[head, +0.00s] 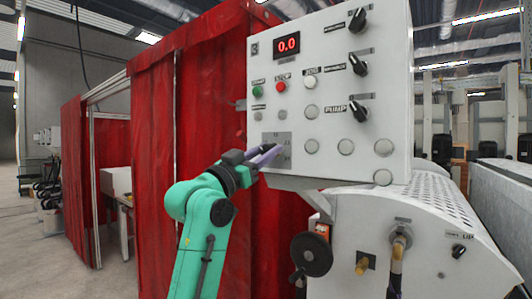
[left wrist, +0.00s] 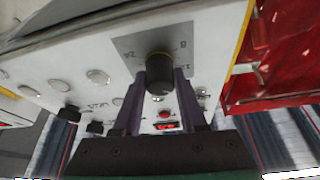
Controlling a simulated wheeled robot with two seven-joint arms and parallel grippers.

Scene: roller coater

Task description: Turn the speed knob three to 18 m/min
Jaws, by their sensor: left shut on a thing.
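The speed knob (left wrist: 160,76) is a round black knob on a grey scale plate (left wrist: 128,46) with numbers around it, on the white control panel (head: 330,75) marked 3. In the left wrist view the two purple fingers of my left gripper (left wrist: 164,88) stand on either side of the knob and are shut on it. In the head view my left gripper (head: 268,154) reaches the grey plate (head: 283,139) at the panel's lower left and hides the knob. I cannot read the knob's pointer. The red display (head: 287,45) reads 0.0. My right gripper is not in view.
A green button (head: 257,91), a red button (head: 281,87) and several black selector switches, one marked PUMP (head: 358,111), sit on the panel. Red curtains (head: 205,90) hang left of it. A handwheel (head: 312,254) and hose fittings are below.

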